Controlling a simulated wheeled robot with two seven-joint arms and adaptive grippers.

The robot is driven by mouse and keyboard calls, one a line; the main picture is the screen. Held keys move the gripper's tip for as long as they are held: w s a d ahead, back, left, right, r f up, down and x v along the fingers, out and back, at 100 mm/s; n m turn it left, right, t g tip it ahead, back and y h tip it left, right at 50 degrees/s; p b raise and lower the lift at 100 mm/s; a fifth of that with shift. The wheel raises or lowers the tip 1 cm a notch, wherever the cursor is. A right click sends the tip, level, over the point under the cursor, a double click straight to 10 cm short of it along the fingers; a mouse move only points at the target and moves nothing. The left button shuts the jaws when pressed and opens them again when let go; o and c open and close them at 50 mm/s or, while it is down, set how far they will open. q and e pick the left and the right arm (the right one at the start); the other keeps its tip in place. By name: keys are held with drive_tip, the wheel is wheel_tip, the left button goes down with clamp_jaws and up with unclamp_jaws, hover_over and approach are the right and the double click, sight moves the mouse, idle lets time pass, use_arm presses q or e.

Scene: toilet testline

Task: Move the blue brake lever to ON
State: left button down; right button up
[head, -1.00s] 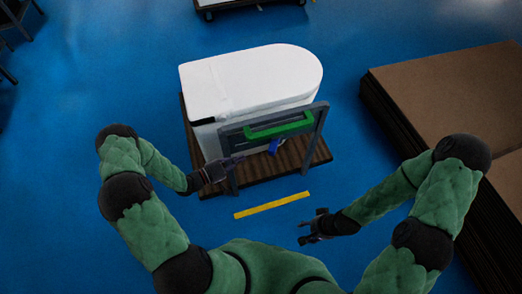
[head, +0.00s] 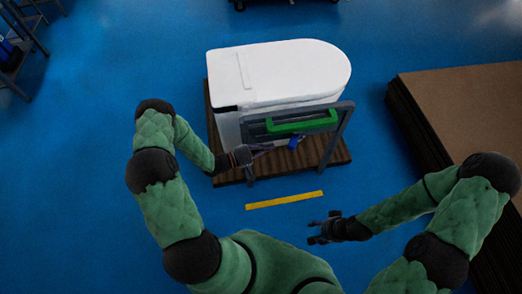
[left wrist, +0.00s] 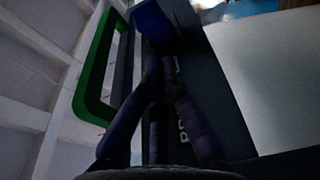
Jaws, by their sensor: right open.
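The blue brake lever (head: 293,143) sits on the dark frame of the cart, below the green handle (head: 303,122). It also shows at the top of the left wrist view (left wrist: 153,22), just beyond my fingertips. My left gripper (head: 272,147) reaches in from the left, low in front of the frame and pointing at the lever. In the left wrist view its dark fingers (left wrist: 158,75) converge and look shut, with nothing clearly between them. I cannot tell whether the tips touch the lever. My right gripper (head: 318,229) is open and empty above the floor, away from the cart.
A white toilet (head: 285,75) stands on the cart's wooden deck (head: 333,152), behind the frame. A yellow strip (head: 284,200) lies on the blue floor in front. Stacked brown boards (head: 470,105) are at the right. Lettering on the dark panel is partly hidden by a finger.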

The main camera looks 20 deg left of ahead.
sight(294, 139)
use_arm(q)
drive_tip(key=shift+b+x, duration=0.35)
drive_tip(key=shift+x, duration=1.95)
drive_tip(key=shift+d, duration=0.1)
drive_tip(key=shift+s+d+n+t+y, duration=0.15)
drive_tip(key=shift+d+n+t+y, duration=0.05)
drive_tip(key=shift+n+t+y, duration=0.25)
